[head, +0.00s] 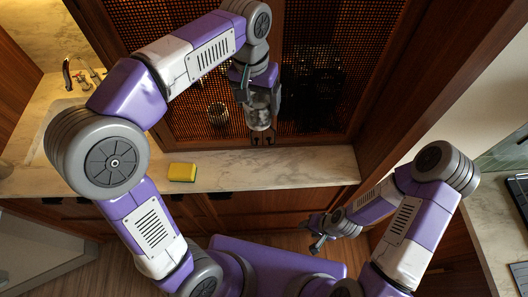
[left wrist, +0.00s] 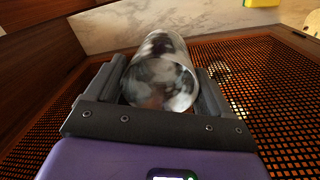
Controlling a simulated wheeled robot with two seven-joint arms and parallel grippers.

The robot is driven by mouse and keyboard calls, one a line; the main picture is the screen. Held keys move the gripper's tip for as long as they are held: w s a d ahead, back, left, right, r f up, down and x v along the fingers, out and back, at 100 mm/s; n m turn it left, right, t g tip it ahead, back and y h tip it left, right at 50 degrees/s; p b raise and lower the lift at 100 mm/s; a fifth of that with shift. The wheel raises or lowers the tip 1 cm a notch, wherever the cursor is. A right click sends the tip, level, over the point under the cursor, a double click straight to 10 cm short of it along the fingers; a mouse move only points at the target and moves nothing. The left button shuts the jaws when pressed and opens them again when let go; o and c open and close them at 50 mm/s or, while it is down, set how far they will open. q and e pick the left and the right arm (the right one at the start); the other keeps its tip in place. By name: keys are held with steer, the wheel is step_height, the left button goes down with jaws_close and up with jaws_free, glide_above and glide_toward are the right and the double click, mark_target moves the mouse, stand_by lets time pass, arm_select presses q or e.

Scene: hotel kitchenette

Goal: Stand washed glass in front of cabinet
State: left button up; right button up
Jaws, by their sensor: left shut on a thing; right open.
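The glass (head: 260,116) is a clear, greyish tumbler in front of the mesh cabinet (head: 180,90) in the head view. My left gripper (head: 258,96) is shut on it. In the left wrist view the glass (left wrist: 162,75) sits between the two fingers, with a round end facing the camera. In the head view it overlaps the cabinet doors; its clearance from the counter is hard to tell. My right gripper (head: 319,238) is open and empty, low in front of the counter.
The marble counter (head: 290,168) has a clear stretch before the cabinet. A yellow sponge (head: 182,172) lies on it to the left. A sink (head: 52,118) and tap (head: 69,76) are at far left. Small handles (head: 257,140) are at the doors' bottom. A wooden side panel (head: 425,85) stands right.

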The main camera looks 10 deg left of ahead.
arm_select(q)
steer(key=f+b, duration=0.1)
steer(key=f, duration=0.8)
steer(key=f+b, duration=0.1)
steer(key=f, duration=0.8)
steer(key=f+b, duration=0.1)
steer(key=f, duration=0.8)
steer(key=shift+s+f, duration=0.3)
steer(key=shift+f, duration=0.05)
steer(key=shift+f+b, duration=0.2)
steer(key=shift+b, duration=0.15)
steer(key=o, duration=1.1)
steer(key=shift+r, duration=0.1)
steer(key=shift+o, duration=0.2)
steer(key=shift+r, duration=0.15)
step_height(320, 180, up, 12)
steer(key=p, duration=0.1)
steer(key=shift+s+a+p, duration=0.2)
steer(key=shift+a+p, duration=0.1)
steer(key=shift+a, duration=0.15)
